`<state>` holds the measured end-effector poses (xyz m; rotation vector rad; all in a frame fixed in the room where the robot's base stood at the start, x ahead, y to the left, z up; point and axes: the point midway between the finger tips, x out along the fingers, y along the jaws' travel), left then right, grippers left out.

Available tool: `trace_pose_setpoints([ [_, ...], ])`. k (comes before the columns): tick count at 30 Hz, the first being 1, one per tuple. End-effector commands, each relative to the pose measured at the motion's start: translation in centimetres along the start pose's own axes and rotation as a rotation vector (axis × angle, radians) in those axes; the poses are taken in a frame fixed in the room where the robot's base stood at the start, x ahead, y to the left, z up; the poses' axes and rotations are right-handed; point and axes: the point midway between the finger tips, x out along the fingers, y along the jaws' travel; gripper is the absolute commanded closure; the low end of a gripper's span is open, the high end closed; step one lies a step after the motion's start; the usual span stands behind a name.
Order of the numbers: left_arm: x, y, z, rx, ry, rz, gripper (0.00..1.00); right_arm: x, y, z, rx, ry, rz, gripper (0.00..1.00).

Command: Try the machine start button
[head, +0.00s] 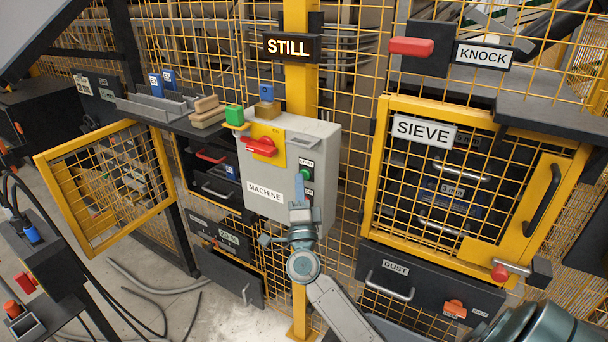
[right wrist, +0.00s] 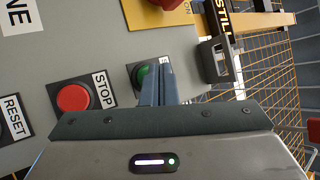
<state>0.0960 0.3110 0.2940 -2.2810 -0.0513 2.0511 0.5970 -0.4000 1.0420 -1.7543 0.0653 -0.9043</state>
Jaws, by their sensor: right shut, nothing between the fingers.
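The grey machine box (head: 263,170), labelled MACHINE, stands on a yellow post. A lit sign (head: 290,47) reads STILL. My left gripper is not in view.
A red rotary handle (head: 261,146) on a yellow plate is on the box front. Yellow mesh surrounds the box. The SIEVE door (head: 450,180) is right; an open mesh gate (head: 105,186) is left.

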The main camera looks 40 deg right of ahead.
Motion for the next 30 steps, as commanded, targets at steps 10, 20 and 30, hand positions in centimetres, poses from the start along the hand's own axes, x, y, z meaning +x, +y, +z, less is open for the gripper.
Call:
trace_pose_setpoints([
  [10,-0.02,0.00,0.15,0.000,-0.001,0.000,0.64,0.02,0.03,-0.01,0.000,0.000,0.000,1.00],
  [20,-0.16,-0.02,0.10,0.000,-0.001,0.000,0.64,0.28,0.19,-0.18,0.001,0.000,0.000,1.00],
  [30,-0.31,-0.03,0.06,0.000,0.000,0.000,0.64,0.58,0.41,-0.40,0.000,-0.001,0.000,1.00],
])
